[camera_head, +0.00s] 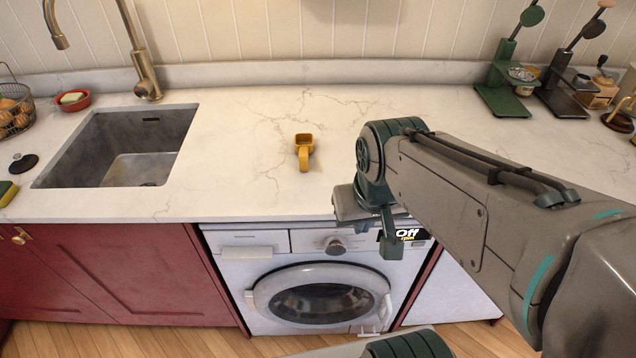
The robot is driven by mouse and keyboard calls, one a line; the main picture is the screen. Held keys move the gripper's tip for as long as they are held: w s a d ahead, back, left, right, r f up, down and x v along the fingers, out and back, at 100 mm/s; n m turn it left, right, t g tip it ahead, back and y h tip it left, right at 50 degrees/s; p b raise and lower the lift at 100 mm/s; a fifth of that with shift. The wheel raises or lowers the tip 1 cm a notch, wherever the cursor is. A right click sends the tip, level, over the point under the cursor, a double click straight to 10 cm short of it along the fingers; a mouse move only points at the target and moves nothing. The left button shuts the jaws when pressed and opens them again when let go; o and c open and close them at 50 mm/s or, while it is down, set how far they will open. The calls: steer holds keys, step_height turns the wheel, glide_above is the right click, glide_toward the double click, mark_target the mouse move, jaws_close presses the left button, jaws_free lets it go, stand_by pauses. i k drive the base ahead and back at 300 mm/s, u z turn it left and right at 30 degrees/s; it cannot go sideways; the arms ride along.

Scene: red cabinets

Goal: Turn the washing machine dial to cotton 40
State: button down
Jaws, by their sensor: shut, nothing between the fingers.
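The white washing machine (240,272) stands under the counter with its round door closed. Its dial (336,246) is a small silver-grey knob in the middle of the front panel; its pointer setting is too small to read. The display (412,235) to the right of the dial reads "Off" with "rpm" below, and my gripper partly covers its left side. My gripper (391,251) is shut and empty, pointing down in front of the panel. In the picture it lies right of the dial and apart from it.
The sink (60,150) is at left, with red cabinets (110,270) below. Green and black stands (502,85) are at back right. Wooden floor (190,342) shows in front.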

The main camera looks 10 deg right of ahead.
mark_target(333, 245)
steer(key=z, duration=0.8)
steer(key=k, duration=0.95)
steer(key=u, duration=1.05)
